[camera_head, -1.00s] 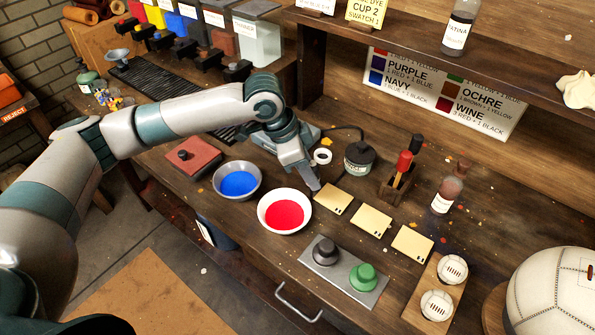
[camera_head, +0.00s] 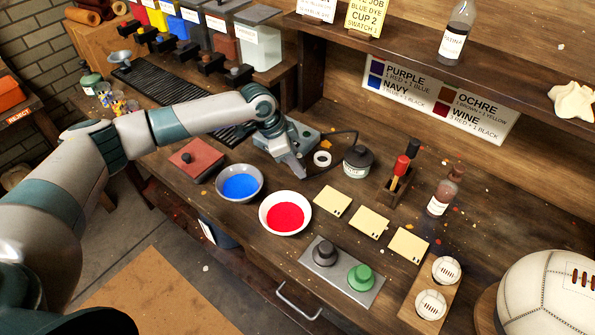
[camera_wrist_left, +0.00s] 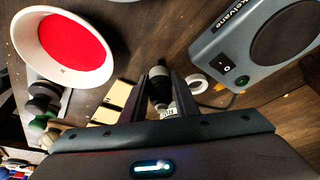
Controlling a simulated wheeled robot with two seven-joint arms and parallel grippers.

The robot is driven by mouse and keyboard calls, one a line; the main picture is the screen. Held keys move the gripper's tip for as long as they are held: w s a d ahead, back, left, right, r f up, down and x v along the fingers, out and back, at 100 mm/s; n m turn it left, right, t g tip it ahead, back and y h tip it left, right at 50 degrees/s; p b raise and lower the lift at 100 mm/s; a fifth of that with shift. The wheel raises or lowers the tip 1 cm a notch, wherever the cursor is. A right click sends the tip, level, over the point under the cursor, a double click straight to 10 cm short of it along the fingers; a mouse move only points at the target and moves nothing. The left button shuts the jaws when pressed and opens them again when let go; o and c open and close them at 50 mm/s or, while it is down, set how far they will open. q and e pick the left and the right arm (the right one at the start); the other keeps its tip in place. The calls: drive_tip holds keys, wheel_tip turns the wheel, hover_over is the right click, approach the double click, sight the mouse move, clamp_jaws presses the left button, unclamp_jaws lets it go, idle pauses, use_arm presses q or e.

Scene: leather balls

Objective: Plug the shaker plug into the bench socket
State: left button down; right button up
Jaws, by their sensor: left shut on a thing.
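My left gripper (camera_head: 302,174) reaches over the bench, just behind the red bowl and in front of the shaker. In the left wrist view its fingers (camera_wrist_left: 163,85) are shut on a small black piece that looks like the shaker plug (camera_wrist_left: 158,80). In the head view the plug is hidden at the fingertips. The grey-blue shaker (camera_wrist_left: 226,50) shows its switch and round dark top in the wrist view; in the head view my arm partly covers it (camera_head: 301,133). A black cord (camera_head: 345,131) loops from it toward the dark jar. I cannot make out the bench socket. My right gripper is out of view.
Near the gripper are a blue bowl (camera_head: 240,184), a red bowl (camera_head: 285,227), a white tape ring (camera_head: 322,158) and the dark jar (camera_head: 358,162). Pale cards (camera_head: 332,201), a stamp plate (camera_head: 342,285) and a bottle (camera_head: 445,190) stand to the right.

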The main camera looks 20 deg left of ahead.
use_arm(q)
wheel_tip(320, 180, down, 3)
drive_tip(key=shift+r+p, duration=0.15)
drive_tip(key=shift+p, duration=1.1)
drive_tip(key=shift+f, duration=0.45)
drive_tip(key=shift+f, duration=0.3)
drive_tip(key=c, duration=1.4)
unclamp_jaws()
